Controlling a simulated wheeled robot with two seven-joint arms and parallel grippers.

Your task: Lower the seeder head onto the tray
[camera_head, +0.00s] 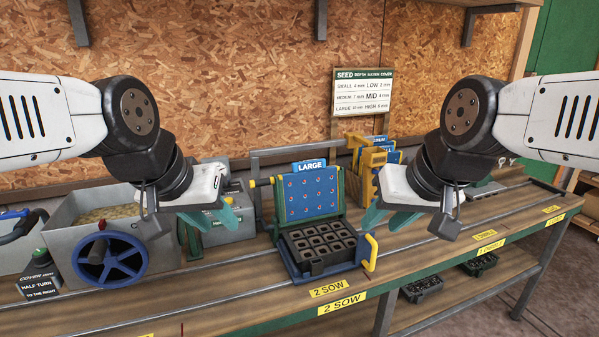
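The seeder head (312,194) is a blue plate with red dots and a LARGE label on top. It stands raised, tilted back over the rear of the seeder station. The black cell tray (318,242) lies flat below and in front of it, in the blue base, its cells uncovered. A yellow handle (371,252) stands at the base's right side. My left gripper (213,219) hangs left of the station, teal fingers apart and empty. My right gripper (387,219) hangs right of the seeder head, above the yellow handle, fingers apart and empty. Neither touches the head or tray.
A grey soil bin (90,215) with a blue handwheel (108,260) stands at the left. Yellow racks (365,165) stand behind my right gripper. Rails run along the bench (440,250), which is mostly clear at the right. Dark trays (422,289) lie on the lower shelf.

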